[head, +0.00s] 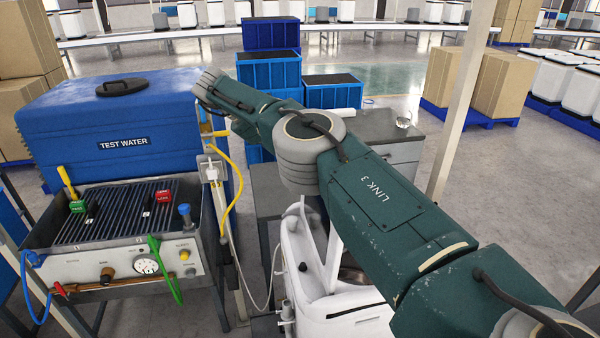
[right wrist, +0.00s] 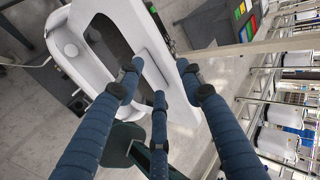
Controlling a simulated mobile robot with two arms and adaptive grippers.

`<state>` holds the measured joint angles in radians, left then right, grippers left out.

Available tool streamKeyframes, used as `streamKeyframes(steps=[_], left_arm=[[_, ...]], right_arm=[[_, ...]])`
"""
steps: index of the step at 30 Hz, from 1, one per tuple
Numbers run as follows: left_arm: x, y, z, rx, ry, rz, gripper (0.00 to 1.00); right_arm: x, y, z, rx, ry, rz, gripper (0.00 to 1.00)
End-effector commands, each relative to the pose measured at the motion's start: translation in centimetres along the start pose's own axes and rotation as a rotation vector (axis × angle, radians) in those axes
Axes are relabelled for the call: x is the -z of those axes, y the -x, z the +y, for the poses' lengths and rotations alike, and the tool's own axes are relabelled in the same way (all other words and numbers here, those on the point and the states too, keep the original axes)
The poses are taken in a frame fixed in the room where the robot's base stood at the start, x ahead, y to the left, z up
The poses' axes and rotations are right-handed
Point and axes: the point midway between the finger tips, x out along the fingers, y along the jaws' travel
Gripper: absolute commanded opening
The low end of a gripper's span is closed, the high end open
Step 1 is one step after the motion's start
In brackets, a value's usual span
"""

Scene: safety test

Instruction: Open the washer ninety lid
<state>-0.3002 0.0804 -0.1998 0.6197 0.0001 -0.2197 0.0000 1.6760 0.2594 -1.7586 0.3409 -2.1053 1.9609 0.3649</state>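The white washer (head: 308,265) stands low in the middle of the head view, its right part hidden by my arm. A round dark metallic part shows beside the arm. In the right wrist view the washer (right wrist: 88,25) is a tilted white body with a dark, long recessed area (right wrist: 113,38) framed by a white rim. I cannot tell the lid's edge or position. My right gripper (right wrist: 160,78) has three blue fingers spread apart with nothing between them. Its tips overlap the white rim in the picture; contact is unclear. My left gripper is not in view.
A blue TEST WATER tank (head: 110,115) and a grilled test bench (head: 125,215) with hoses stand left. Blue crates (head: 270,73) are stacked behind my arm. A pale post (head: 462,100) rises at right. A grey cabinet (head: 385,125) stands behind the washer.

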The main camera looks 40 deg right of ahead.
Motion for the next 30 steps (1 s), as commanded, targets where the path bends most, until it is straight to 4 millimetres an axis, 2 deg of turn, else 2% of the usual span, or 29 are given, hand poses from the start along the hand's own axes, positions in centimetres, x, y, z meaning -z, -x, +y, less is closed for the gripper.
streamKeyframes(steps=[3,7,24,28,30], left_arm=[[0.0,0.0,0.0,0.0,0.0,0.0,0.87],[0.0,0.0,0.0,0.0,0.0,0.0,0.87],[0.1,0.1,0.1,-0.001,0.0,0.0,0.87],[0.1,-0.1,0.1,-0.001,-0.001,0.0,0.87],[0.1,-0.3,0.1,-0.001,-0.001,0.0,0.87]], right_arm=[[0.0,1.5,-1.5,0.001,-0.005,-0.004,0.38],[0.0,2.3,-2.3,0.004,-0.005,-0.004,0.38],[0.1,2.6,-2.7,0.005,-0.006,-0.004,0.38],[0.0,2.1,-1.7,-0.008,0.011,-0.005,0.38],[-0.1,1.3,0.5,-0.041,0.045,-0.007,0.38]])
